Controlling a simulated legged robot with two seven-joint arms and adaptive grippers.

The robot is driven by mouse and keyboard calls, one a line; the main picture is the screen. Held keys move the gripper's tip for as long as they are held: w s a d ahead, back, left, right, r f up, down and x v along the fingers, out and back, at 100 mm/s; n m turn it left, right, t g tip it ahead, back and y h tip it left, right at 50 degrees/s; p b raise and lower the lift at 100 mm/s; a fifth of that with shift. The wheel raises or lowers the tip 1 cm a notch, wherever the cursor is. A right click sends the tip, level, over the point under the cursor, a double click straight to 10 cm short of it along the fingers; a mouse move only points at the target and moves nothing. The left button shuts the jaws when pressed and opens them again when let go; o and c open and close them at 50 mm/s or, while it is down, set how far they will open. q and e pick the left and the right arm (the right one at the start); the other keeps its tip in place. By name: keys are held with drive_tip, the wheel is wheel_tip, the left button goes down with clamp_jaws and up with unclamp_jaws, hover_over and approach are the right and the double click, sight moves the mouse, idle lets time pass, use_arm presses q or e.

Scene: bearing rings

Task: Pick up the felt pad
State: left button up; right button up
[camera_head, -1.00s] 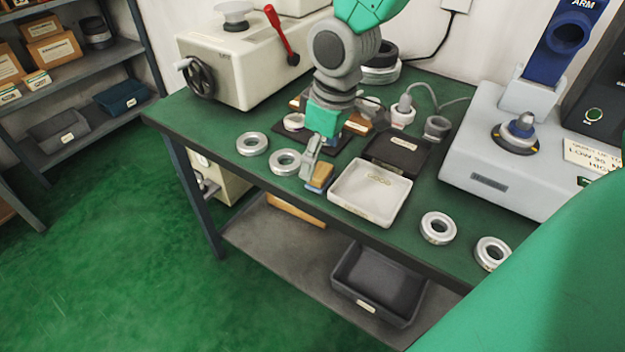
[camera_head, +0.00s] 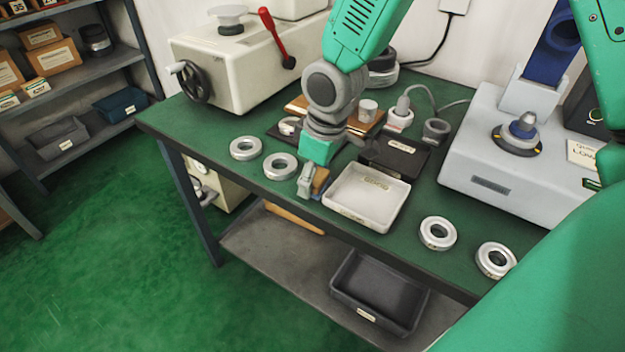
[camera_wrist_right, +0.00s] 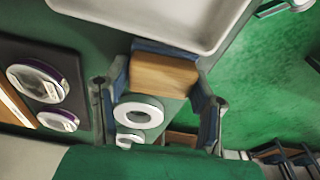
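The felt pad (camera_head: 320,179) is a small block with a tan wood-like top and a blue base. It lies on the green bench, just left of the white tray, partly hidden by my right gripper (camera_head: 309,186). In the right wrist view the pad (camera_wrist_right: 164,74) sits between the two fingertips of the right gripper (camera_wrist_right: 160,82). The fingers are spread, one on each side of the pad. A gap shows at the left finger; contact at the right finger is unclear. My left gripper is not in view.
The white tray (camera_head: 366,196) stands close beside the pad. Two metal rings (camera_head: 280,166) lie to its left, and two more (camera_head: 437,233) lie right of the tray. A black tray (camera_head: 395,157) is behind.

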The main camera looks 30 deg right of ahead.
sight(317, 173)
drive_tip(key=shift+s+d+f, duration=0.15)
drive_tip(key=shift+d, duration=0.35)
drive_tip(key=shift+c, duration=0.5)
drive_tip(key=shift+a, duration=0.2)
wheel_tip(317, 173, up, 9)
drive_tip(key=p, duration=0.2)
drive_tip(key=shift+a+p, duration=0.15)
drive_tip(key=shift+p, duration=0.15)
drive_tip(key=shift+r, duration=0.5)
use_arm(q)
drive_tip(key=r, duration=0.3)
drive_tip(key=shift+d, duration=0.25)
use_arm(e)
drive_tip(key=shift+o, duration=1)
drive_tip(key=shift+a, duration=0.1)
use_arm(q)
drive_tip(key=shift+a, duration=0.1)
use_arm(e)
drive_tip(key=shift+r, duration=0.1)
